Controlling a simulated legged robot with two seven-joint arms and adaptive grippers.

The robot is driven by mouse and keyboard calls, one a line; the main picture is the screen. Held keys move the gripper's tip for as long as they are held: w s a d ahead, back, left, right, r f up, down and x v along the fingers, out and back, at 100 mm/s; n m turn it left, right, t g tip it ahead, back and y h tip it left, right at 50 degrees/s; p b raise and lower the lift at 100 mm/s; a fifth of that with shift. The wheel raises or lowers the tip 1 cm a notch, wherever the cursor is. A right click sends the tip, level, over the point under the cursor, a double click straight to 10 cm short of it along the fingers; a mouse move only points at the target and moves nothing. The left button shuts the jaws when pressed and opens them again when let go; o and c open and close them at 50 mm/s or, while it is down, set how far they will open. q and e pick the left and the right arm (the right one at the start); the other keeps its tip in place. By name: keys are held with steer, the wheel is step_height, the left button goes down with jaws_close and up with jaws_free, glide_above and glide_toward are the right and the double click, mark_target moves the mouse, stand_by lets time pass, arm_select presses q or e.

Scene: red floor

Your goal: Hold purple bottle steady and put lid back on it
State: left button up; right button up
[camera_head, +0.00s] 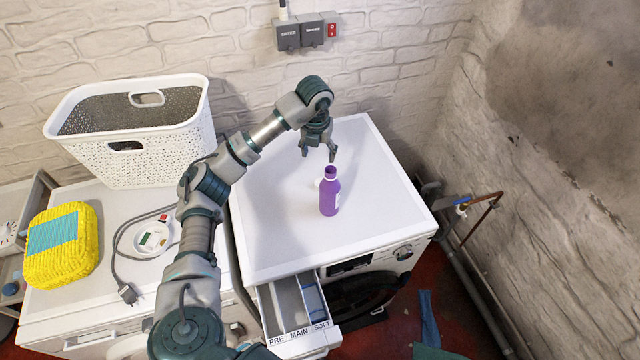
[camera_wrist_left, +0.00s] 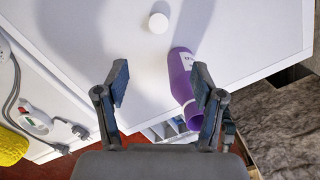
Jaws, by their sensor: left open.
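The purple bottle (camera_head: 329,197) stands upright on the white washing machine top (camera_head: 270,240), its mouth uncovered. In the left wrist view the bottle (camera_wrist_left: 182,66) shows partly behind the right-hand finger. A small white round lid (camera_wrist_left: 158,23) lies on the machine top, apart from the bottle. In the head view a white bit of the lid (camera_head: 318,183) shows just left of the bottle. My left gripper (camera_head: 318,155) is open and empty, pointing down near the bottle's top. Its two fingers (camera_wrist_left: 160,82) are spread apart in the wrist view. My right gripper is not in view.
An open detergent drawer (camera_head: 290,310) juts out at the machine's front. A white basket (camera_head: 135,150), a yellow bundle (camera_head: 60,262) and a corded device (camera_head: 153,238) sit on the left-hand appliance. A brick wall and pipes bound the right. The machine top is otherwise clear.

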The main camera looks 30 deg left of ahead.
arm_select(q)
glide_above(320, 182)
steer(key=s, duration=0.1)
steer(key=f, duration=1)
steer(key=shift+s+d, duration=0.1)
steer(key=shift+d, duration=0.1)
steer(key=shift+f, duration=0.2)
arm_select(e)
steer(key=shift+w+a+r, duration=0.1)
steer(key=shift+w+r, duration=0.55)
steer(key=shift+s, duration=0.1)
arm_select(q)
steer(key=shift+f, duration=0.15)
steer(key=f, duration=0.2)
steer(key=w+f, duration=0.1)
steer(key=f, duration=0.1)
steer(key=shift+a+f+b, duration=0.2)
steer(key=shift+b, duration=0.2)
steer(key=shift+f, duration=0.25)
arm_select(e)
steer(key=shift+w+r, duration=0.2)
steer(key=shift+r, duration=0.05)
